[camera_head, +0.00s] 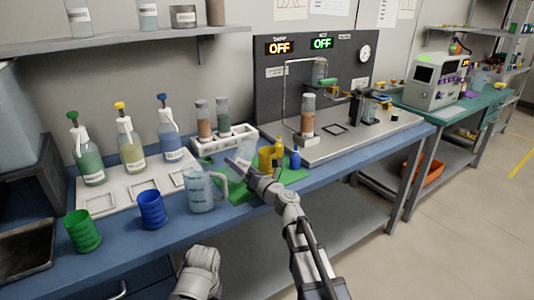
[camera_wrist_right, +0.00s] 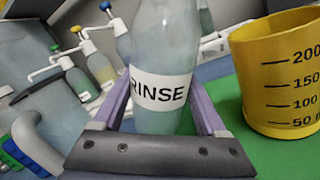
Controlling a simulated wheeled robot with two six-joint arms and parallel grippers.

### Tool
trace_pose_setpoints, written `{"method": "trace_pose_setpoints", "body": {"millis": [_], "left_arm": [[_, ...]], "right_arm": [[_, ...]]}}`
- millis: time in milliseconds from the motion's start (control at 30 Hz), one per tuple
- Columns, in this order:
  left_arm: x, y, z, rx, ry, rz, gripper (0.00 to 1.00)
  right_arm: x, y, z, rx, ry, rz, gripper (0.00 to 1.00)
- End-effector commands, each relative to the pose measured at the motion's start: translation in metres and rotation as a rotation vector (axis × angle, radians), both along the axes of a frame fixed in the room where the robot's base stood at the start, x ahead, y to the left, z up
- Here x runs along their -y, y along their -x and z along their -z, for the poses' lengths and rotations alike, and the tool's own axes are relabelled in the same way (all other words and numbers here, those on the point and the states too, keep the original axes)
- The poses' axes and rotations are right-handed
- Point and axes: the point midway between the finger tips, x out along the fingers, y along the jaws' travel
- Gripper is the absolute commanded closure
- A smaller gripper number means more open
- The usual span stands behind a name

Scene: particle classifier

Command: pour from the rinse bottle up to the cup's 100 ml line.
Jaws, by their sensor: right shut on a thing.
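The rinse bottle (camera_wrist_right: 165,60) is pale and translucent with a white label reading RINSE. In the right wrist view it stands about upright between the two purple fingers of my right gripper (camera_wrist_right: 165,110), which is shut on it. In the head view my right gripper (camera_head: 240,166) is over the green mat, with the bottle largely obscured there. The yellow cup (camera_wrist_right: 280,75) has dark lines marked 50, 100, 150 and 200; it stands just right of the bottle, apart from it. It also shows in the head view (camera_head: 265,160). Its inside is hidden. My left gripper is not in view.
A clear jug (camera_head: 201,192) stands left of my right gripper, near blue (camera_head: 152,210) and green (camera_head: 82,232) cups. Several pump bottles stand behind on a white tray (camera_head: 125,192).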

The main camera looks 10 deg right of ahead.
Motion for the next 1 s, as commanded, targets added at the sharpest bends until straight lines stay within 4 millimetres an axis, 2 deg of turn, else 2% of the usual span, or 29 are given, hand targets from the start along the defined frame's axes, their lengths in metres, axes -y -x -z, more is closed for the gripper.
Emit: {"method": "trace_pose_setpoints", "body": {"millis": [167, 300, 1000], "left_arm": [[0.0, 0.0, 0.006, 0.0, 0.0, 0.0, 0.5], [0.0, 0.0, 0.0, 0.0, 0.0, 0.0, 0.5], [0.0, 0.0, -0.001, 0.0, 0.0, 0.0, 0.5]], "right_arm": [[0.002, 0.0, 0.002, -0.028, -0.085, 0.0, 1.0], [0.003, 0.001, -0.005, -0.046, -0.136, 0.001, 1.0], [0.004, 0.001, -0.009, -0.062, -0.188, 0.002, 1.0]]}}
